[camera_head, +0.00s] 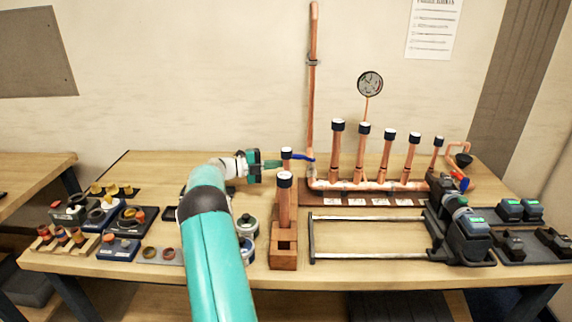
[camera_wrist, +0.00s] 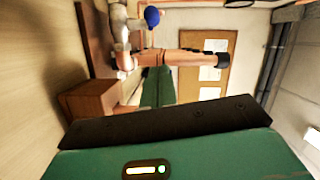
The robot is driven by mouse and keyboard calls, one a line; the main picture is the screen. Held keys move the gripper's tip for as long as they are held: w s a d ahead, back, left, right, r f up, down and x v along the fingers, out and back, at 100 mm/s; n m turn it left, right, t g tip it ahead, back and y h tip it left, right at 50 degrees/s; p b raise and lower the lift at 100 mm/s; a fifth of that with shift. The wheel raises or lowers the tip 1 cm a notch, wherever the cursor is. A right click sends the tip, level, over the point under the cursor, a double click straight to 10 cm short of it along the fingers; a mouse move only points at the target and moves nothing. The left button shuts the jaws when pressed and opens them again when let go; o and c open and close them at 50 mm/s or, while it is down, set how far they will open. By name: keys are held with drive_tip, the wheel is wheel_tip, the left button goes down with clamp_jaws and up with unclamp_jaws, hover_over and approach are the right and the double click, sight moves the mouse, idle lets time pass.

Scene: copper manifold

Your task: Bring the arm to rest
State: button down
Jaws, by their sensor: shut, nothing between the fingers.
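My teal arm (camera_head: 215,245) reaches up from the bottom of the head view and bends right over the workbench. My gripper (camera_head: 277,164) is shut and empty, pointing right, close to the blue valve handle (camera_head: 301,156); I cannot tell whether it touches. In the wrist view my gripper (camera_wrist: 158,88) shows as green fingers beyond its dark-edged body. The blue handle (camera_wrist: 152,16) and a copper pipe with a black cap (camera_wrist: 190,57) lie just past the fingers there.
The copper manifold (camera_head: 370,186) with several capped upright pipes stands to the right. A wooden block (camera_head: 283,262) holding a capped pipe stands in front of my gripper. Small parts in trays (camera_head: 118,250) fill the left. A metal-railed machine (camera_head: 465,235) sits at the right.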

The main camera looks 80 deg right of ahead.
drive_tip(key=v, duration=0.5)
drive_tip(key=shift+w, duration=0.25)
drive_tip(key=shift+r, duration=0.15)
